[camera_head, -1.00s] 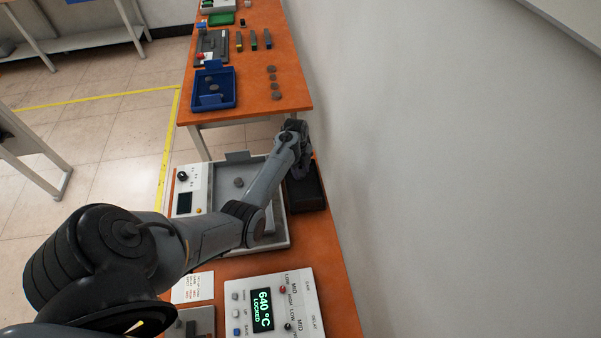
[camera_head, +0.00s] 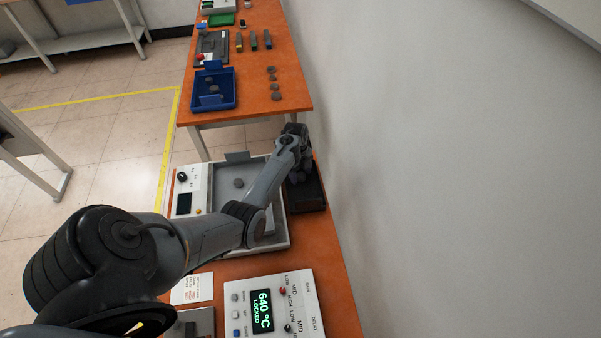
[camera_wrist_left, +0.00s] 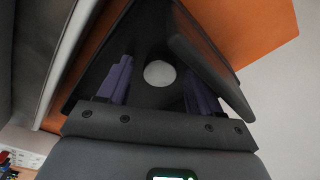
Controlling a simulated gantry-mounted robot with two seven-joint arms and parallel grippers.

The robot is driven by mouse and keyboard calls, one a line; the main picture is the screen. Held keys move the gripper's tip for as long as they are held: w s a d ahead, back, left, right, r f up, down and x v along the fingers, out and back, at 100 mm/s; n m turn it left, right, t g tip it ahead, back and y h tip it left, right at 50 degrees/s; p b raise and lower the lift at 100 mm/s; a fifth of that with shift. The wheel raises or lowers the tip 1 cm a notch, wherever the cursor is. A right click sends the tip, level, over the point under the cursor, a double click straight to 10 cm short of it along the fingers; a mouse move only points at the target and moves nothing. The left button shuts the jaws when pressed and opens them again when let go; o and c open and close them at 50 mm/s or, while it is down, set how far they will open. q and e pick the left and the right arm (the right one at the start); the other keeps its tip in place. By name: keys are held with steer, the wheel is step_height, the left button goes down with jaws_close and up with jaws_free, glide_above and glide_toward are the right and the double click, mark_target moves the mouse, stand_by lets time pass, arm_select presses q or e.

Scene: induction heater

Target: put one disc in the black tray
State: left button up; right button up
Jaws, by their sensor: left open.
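The black tray (camera_head: 312,194) stands on the near orange bench by the wall, right of the grey heater tray. My left gripper (camera_head: 300,176) is over its far end and hides part of it. In the left wrist view my left gripper (camera_wrist_left: 158,88) is open, its two purple fingers apart. A pale round disc (camera_wrist_left: 158,73) shows between the fingers, against the dark inside of the black tray (camera_wrist_left: 203,62), touching neither finger. My right gripper is not in view.
The grey heater tray (camera_head: 226,165) and a control panel reading 640 °C (camera_head: 262,308) are on the near bench. The far bench holds a blue tray (camera_head: 232,101) with discs and several loose discs (camera_head: 272,69). The wall (camera_head: 430,180) closes off the right.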

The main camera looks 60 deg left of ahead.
mark_target(298, 173)
arm_select(q)
steer(key=shift+r, duration=0.15)
step_height(298, 173, up, 11)
steer(key=a+p, duration=0.1)
steer(key=p, duration=0.1)
steer(key=s+d+r+n+t, duration=0.1)
steer(key=s+d+n, duration=0.3)
steer(key=d, duration=0.7)
steer(key=s+d+r+n+t, duration=0.1)
steer(key=s+d+n, duration=0.4)
steer(key=s+d, duration=0.4)
steer(key=s+d+r+n+t+y, duration=0.1)
steer(key=s+d+n, duration=0.3)
steer(key=d, duration=1.1)
steer(key=s, duration=0.3)
steer(key=shift+d+r, duration=0.15)
steer(key=shift+d, duration=0.1)
steer(key=shift+r, duration=0.1)
step_height(298, 173, up, 25)
steer(key=p, duration=2.5)
steer(key=shift+p, duration=0.3)
